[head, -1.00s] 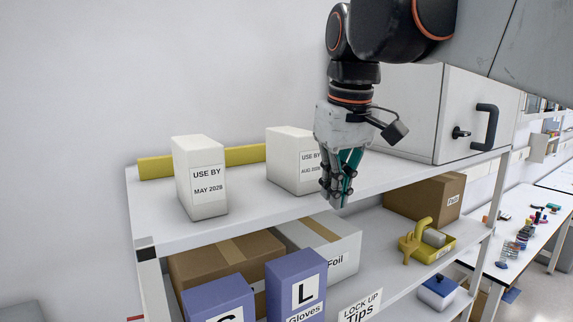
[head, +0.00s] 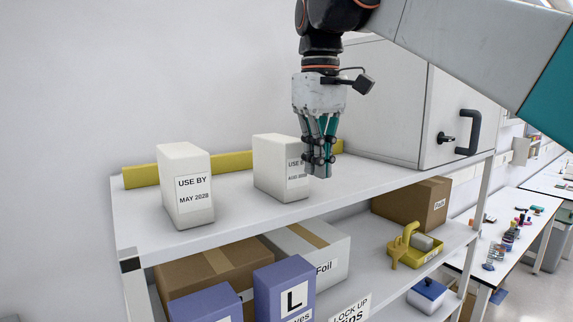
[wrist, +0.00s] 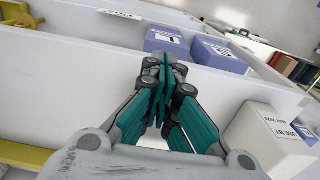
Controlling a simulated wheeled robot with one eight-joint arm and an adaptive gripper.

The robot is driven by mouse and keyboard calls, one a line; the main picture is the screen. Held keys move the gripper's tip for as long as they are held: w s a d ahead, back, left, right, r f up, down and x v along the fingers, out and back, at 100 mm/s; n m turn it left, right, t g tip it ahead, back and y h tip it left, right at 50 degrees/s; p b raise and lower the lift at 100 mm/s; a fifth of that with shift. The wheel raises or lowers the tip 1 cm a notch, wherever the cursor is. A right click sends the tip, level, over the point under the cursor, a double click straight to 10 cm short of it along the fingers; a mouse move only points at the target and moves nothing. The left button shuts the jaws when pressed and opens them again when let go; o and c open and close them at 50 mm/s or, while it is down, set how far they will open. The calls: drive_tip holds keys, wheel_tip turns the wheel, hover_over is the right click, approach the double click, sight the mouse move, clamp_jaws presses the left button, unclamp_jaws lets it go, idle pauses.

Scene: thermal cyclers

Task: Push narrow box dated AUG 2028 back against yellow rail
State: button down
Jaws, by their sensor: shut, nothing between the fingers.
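The narrow white box dated AUG 2028 (head: 272,167) stands upright on the top shelf, with grey shelf visible around its base. Its label is partly covered by my gripper (head: 319,172), which is shut and empty, pointing down at the box's right front edge. I cannot tell whether they touch. The yellow rail (head: 232,163) runs along the back of the shelf behind the box. In the wrist view, the shut teal fingers (wrist: 165,75) are beside a white USE BY box (wrist: 265,140), whose date I cannot read.
A white box dated MAY 2028 (head: 185,186) stands to the left on the same shelf (head: 240,212). A large cabinet with a black handle (head: 462,135) stands at the right.

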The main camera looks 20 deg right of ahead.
sight(308, 179)
drive_tip(key=f, duration=0.1)
drive_tip(key=a+f, duration=0.1)
drive_tip(key=f+p, duration=0.1)
drive_tip(key=shift+w+a+f, duration=0.25)
drive_tip(key=shift+w+a, duration=0.05)
drive_tip(key=shift+w, duration=0.35)
drive_tip(key=w+a+p, duration=0.1)
drive_tip(key=w, duration=0.3)
drive_tip(key=w+a+p, duration=0.1)
drive_tip(key=w+p, duration=0.1)
drive_tip(key=w, duration=0.2)
drive_tip(key=w+a+p, duration=0.1)
drive_tip(key=w+a, duration=0.1)
drive_tip(key=w, duration=0.2)
drive_tip(key=shift+w+p, duration=0.4)
drive_tip(key=shift+w+a, duration=0.1)
drive_tip(key=shift+w, duration=0.3)
